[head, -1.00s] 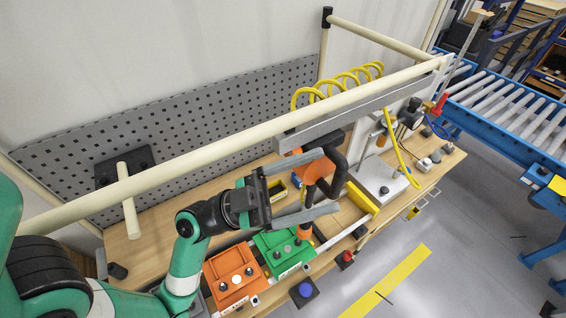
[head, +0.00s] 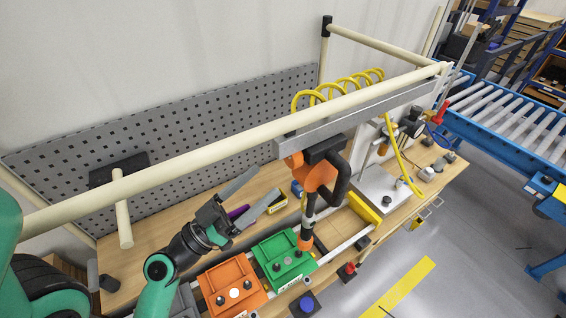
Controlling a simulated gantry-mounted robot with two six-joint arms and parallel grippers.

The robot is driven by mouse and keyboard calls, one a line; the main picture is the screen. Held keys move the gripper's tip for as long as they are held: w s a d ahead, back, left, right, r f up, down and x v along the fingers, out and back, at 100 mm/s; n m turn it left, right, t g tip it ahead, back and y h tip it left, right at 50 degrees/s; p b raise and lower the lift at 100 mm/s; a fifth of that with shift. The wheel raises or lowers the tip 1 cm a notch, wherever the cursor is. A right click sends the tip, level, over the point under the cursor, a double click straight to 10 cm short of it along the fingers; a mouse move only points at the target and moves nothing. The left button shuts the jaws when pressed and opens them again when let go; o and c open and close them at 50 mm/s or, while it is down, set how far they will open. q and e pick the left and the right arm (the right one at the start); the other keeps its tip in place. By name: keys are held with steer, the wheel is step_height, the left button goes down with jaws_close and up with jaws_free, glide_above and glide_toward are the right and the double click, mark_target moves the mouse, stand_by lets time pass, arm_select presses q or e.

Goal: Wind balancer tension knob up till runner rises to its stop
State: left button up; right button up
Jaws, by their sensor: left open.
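An orange unit with a black handle (head: 317,172) hangs under the grey overhead rail (head: 365,116). A dark shaft with an orange lower end (head: 305,240) reaches down from it beside a green fixture block (head: 284,254). I take the orange unit to be the balancer or its hanging tool; I cannot make out a separate tension knob or runner. My left gripper (head: 268,181) is open and empty, left of the orange unit and apart from it, its fingers pointing right and up. My right gripper is not in view.
A cream tube (head: 230,140) crosses above the bench, with a coiled yellow hose (head: 340,86) behind it. An orange fixture block (head: 232,285) sits left of the green one. A perforated panel (head: 210,130) backs the bench. Bare wood shows left of my wrist.

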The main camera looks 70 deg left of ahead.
mark_target(288, 160)
arm_select(q)
steer(key=p+x, duration=0.1)
steer(key=x, duration=0.1)
steer(key=p+x, duration=0.1)
steer(key=x, duration=0.1)
steer(key=p+x, duration=0.1)
steer(key=x, duration=0.1)
steer(key=shift+w+r, duration=0.1)
steer(key=shift+r, duration=0.3)
steer(key=shift+w+a+p, duration=0.1)
steer(key=shift+w+p, duration=0.25)
steer(key=shift+f, duration=0.1)
